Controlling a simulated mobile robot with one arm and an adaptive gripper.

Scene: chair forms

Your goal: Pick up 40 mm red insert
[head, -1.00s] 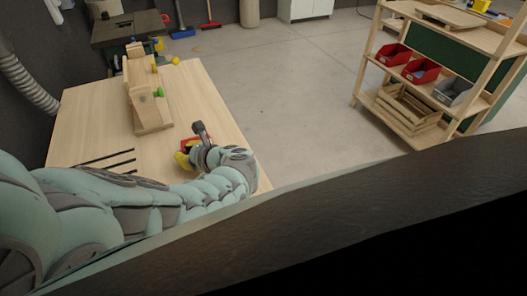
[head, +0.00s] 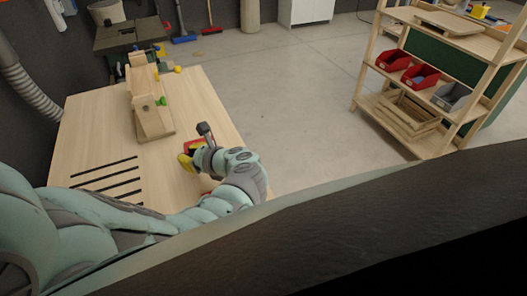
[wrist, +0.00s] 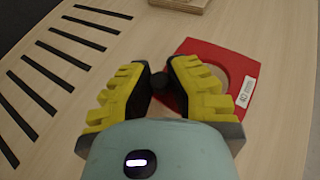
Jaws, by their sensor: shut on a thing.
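The red insert (wrist: 238,68) is a flat plate with a round hole and a white label reading 40, to the right of centre in the wrist view. In the head view a little of its red (head: 197,141) shows behind my wrist. I cannot tell whether the insert touches the table.
The wooden table (head: 95,135) has several dark slots (wrist: 55,65) to the left. A wooden fixture (head: 150,115) stands farther back. A shelf (head: 420,143) with red and grey bins is across the floor at right.

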